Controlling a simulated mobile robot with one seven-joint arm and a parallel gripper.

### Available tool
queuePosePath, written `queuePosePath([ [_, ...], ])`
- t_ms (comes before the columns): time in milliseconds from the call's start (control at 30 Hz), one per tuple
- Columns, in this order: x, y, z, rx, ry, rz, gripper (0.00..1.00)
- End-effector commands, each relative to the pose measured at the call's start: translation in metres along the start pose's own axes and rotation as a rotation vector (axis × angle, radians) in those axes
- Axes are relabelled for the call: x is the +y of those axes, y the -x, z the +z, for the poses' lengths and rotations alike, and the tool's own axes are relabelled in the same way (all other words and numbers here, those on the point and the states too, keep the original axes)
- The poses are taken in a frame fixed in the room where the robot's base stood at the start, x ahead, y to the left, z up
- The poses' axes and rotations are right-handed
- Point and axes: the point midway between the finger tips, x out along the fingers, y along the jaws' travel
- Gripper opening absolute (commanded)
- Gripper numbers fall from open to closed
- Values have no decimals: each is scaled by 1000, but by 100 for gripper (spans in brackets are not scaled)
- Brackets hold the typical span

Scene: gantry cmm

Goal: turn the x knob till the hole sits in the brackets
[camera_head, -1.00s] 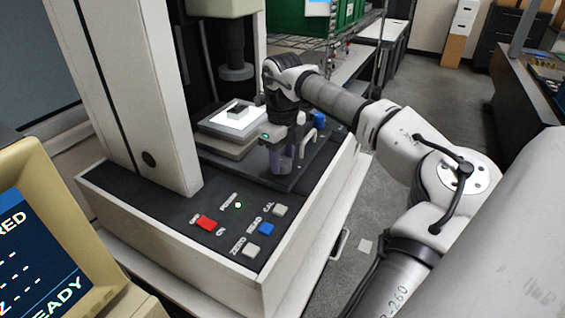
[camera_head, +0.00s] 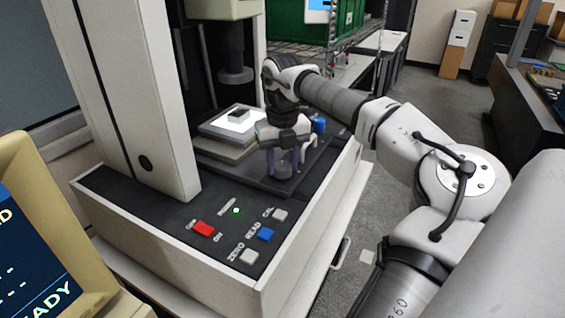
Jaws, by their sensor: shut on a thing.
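My gripper (camera_head: 284,158) points down over the front of the machine's dark stage plate. Its fingers are shut around a dark round knob, which I take for the x knob (camera_head: 284,170). A blue knob (camera_head: 318,125) stands behind it to the right, apart from my gripper. A small grey part (camera_head: 238,114) sits on the lit white top of the stage (camera_head: 222,130), left of my gripper. The hole and the brackets are too small to make out here. The dark probe column (camera_head: 235,74) hangs above the stage.
The front panel holds a red button (camera_head: 203,228), a blue button (camera_head: 265,234), pale buttons and a green light (camera_head: 236,210). A beige monitor (camera_head: 35,235) stands at the lower left. The white gantry column (camera_head: 150,100) rises left of the stage.

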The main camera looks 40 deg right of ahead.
Motion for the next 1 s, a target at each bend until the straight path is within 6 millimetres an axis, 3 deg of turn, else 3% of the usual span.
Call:
queuePosePath([
  [400,0,1,0,0,-7,-1,16],
  [433,0,1,0,0,-7,-1,40],
  [600,0,1,0,0,-7,-1,61],
  [1000,0,6,0,0,-6,0,61],
])
